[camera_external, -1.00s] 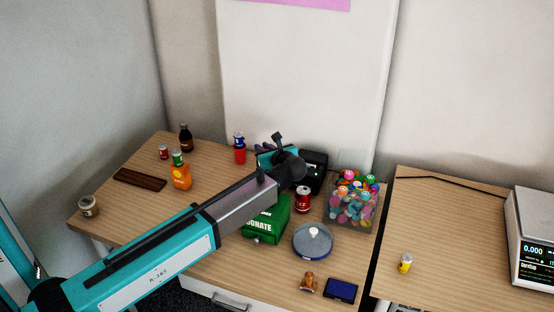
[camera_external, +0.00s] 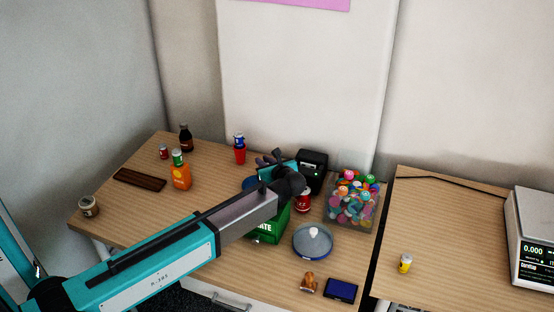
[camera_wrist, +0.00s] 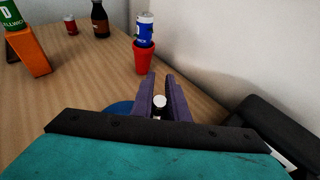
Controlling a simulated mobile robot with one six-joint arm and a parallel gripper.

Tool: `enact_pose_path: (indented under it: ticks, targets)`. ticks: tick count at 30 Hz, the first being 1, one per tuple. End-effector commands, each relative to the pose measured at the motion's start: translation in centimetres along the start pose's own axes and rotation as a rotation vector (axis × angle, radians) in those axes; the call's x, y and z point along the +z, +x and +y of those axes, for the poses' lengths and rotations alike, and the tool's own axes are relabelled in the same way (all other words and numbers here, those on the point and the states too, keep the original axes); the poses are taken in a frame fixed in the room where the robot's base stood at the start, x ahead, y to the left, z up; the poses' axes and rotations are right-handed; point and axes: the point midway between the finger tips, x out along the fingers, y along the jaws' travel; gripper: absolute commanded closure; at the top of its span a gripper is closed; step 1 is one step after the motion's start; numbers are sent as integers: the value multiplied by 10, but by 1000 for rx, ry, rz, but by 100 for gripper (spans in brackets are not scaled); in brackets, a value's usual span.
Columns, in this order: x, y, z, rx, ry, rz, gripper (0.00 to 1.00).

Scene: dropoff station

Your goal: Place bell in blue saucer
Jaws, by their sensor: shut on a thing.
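My gripper (camera_external: 270,157) is over the back middle of the table. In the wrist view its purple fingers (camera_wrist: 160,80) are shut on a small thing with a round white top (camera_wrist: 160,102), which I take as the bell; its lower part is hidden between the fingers. The blue saucer (camera_external: 249,184) lies on the table just left of my wrist, partly covered by my arm. In the wrist view the saucer's edge (camera_wrist: 121,107) shows left of and below the fingers, partly hidden. The bell is not visible in the external view.
A red cup with a blue can (camera_external: 239,148) stands behind the saucer. A black box (camera_external: 313,165), a red can (camera_external: 304,204) and a clear bin of colourful toys (camera_external: 353,218) stand to the right. A green box (camera_external: 275,225) is in front. A round grey-blue dish (camera_external: 312,253) lies nearer.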

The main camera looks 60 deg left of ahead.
Motion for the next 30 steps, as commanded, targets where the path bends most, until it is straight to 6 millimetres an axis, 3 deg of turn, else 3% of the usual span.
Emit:
enact_pose_path:
  ticks: [26,27,30]
  targets:
    - [-14,5,0,-1,-1,-1,100]
    - [-14,5,0,-1,-1,-1,79]
    - [-14,5,0,-1,-1,-1,67]
